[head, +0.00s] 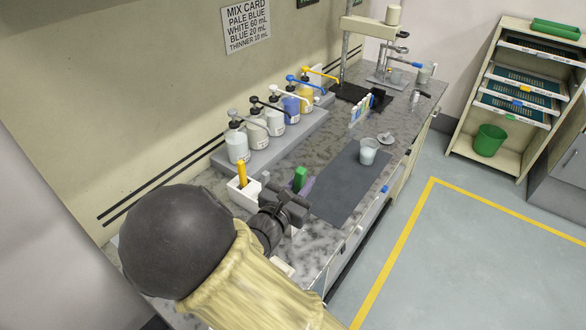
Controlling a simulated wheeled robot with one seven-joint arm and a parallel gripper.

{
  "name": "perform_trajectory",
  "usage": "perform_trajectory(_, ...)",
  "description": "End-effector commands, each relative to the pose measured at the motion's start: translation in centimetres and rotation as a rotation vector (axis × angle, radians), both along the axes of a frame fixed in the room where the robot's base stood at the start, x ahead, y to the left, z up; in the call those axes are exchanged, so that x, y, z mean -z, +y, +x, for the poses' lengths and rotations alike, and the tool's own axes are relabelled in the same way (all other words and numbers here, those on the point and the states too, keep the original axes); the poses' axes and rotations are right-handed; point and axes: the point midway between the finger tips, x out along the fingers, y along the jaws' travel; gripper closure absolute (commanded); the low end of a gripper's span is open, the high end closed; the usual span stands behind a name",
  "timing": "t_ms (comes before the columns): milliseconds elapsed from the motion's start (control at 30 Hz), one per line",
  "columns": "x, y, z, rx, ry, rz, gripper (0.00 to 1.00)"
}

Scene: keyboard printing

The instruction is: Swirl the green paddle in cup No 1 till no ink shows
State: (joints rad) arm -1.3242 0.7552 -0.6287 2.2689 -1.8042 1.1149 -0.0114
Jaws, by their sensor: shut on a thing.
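A clear cup (368,152) with pale contents stands upright on the dark mat (345,190). I cannot read a number on it, nor tell whether ink streaks show inside. The green paddle (300,177) stands up just beyond my gripper (297,194), at the near left edge of the mat. My gripper appears shut on the paddle's green handle; the fingertips are partly hidden by the wrist. The paddle's lower end is hidden. The gripper is left of the cup and nearer to me, clear of it.
A white holder (243,196) with a yellow-handled tool (242,174) stands left of my gripper. Several pump bottles (238,147) line a grey step along the wall. A round lid (385,139) lies behind the cup. The mat between gripper and cup is clear.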

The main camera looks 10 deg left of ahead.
Motion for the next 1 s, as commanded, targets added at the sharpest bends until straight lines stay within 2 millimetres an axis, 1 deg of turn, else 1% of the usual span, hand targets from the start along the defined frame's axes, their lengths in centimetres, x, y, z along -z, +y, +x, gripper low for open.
perform_trajectory(133, 3.6, -2.5, -0.1, -0.039, 0.01, -0.01, 1.0)
perform_trajectory(200, 5.8, -4.0, -0.1, -0.067, 0.012, -0.016, 1.0)
perform_trajectory(400, 11.3, -7.4, -0.2, -0.145, 0.013, -0.011, 1.0)
perform_trajectory(900, 22.6, -14.1, -0.5, -0.312, 0.008, -0.003, 1.0)
perform_trajectory(1000, 24.3, -15.2, -0.5, -0.34, 0.004, -0.002, 1.0)
